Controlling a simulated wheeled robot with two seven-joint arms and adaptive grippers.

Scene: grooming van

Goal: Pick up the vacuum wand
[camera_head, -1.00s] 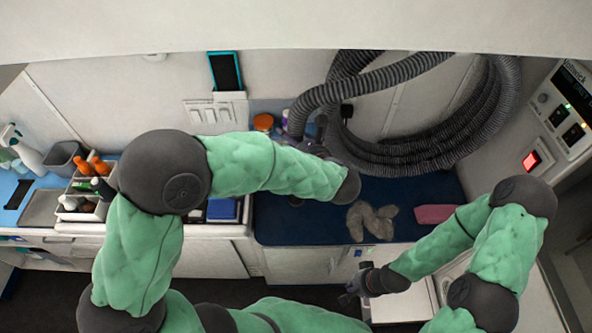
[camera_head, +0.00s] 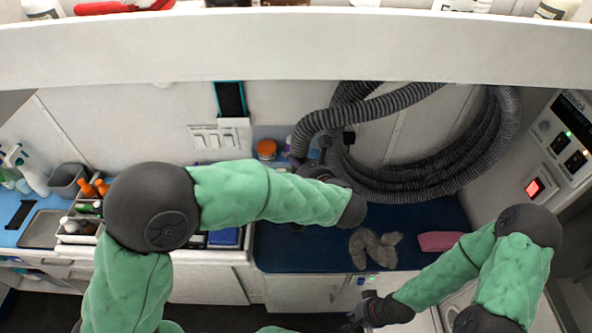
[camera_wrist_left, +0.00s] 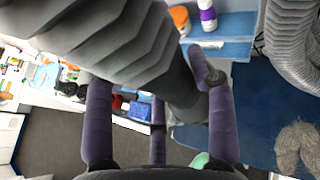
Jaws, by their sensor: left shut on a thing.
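The vacuum wand (camera_wrist_left: 185,98) is a dark grey piece at the end of a thick ribbed grey hose (camera_wrist_left: 105,40). In the left wrist view it runs between the purple-grey fingers of my left gripper (camera_wrist_left: 140,75), which is shut on it. In the head view that gripper (camera_head: 318,168) is mostly hidden behind my green forearm, and little of the wand shows. The hose (camera_head: 420,180) loops against the back wall to the right. My right gripper (camera_head: 364,312) is low in the head view, away from the wand; its fingers are too unclear to judge.
A blue counter mat (camera_head: 300,250) holds a furry grey thing (camera_head: 374,247) and a pink cloth (camera_head: 438,241). An orange-lidded jar (camera_head: 266,149) stands at the back wall. A caddy of bottles (camera_head: 82,212) is at left. A white overhead shelf edge (camera_head: 300,45) spans the top.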

